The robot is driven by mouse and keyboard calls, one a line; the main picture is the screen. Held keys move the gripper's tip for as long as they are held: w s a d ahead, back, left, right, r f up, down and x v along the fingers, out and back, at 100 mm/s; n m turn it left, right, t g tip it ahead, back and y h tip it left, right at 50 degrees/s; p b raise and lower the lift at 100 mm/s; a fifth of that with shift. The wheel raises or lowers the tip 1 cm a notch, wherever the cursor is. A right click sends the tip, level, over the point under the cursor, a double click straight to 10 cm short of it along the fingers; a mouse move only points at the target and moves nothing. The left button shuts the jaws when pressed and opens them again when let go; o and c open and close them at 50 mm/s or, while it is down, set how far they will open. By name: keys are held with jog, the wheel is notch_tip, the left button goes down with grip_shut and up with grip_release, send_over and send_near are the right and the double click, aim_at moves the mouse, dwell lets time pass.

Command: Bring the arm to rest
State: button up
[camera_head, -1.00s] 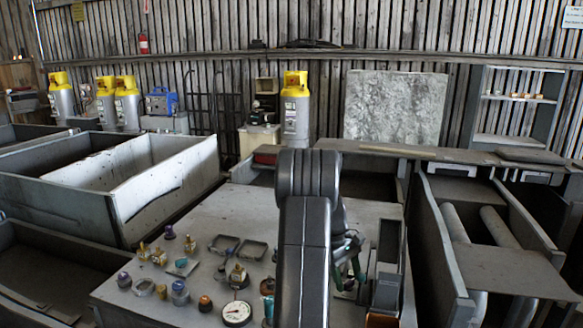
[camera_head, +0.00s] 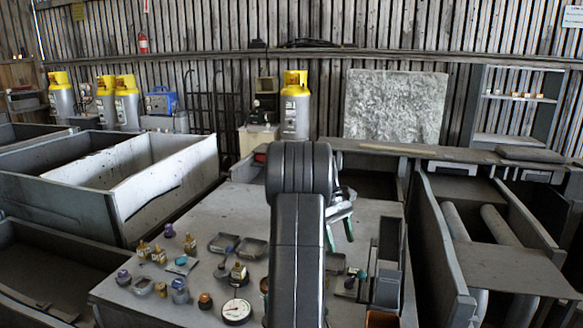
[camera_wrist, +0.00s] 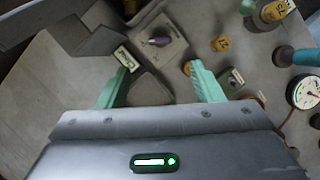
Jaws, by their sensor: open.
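My gripper (camera_head: 340,230) shows beside my dark arm in the head view, above the right part of the grey worktable (camera_head: 215,212). My arm hides part of it and of the table. In the wrist view my gripper (camera_wrist: 160,86) has its two green fingers spread wide apart with nothing held between them. Below them lie a plate with a purple-topped part (camera_wrist: 159,41) and small yellow parts (camera_wrist: 221,44). The fingers appear apart from these.
A pressure gauge (camera_head: 236,312), brass-coloured fittings (camera_head: 158,256) and two shallow dark trays (camera_head: 223,243) are on the table's left part. Dark bins (camera_head: 388,255) stand at its right edge. Yellow-topped cylinders (camera_head: 295,105) and a stone-like slab (camera_head: 396,106) are behind.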

aim_at(348, 279)
jog(key=x, duration=1.1)
jog(key=shift+f, duration=0.25)
jog(key=shift+n, duration=0.7)
jog(key=shift+s+a+n+t+h+b, duration=0.1)
jog(key=shift+n+t+h+b, duration=0.4)
jog(key=shift+n+b, duration=0.4)
jog(key=n+t+b, duration=0.1)
jog(key=n+b, duration=0.1)
jog(key=n, duration=0.2)
jog(key=shift+s+h, duration=0.15)
jog(key=shift+h, duration=0.15)
jog(key=n+t+b, duration=0.1)
jog(key=n+b, duration=0.1)
jog(key=n+t+b, duration=0.1)
jog(key=n+b, duration=0.1)
jog(key=n+t+b, duration=0.1)
jog(key=n+b, duration=0.1)
jog(key=n, duration=0.1)
jog(key=shift+s, duration=0.25)
jog(key=shift+v, duration=1.3)
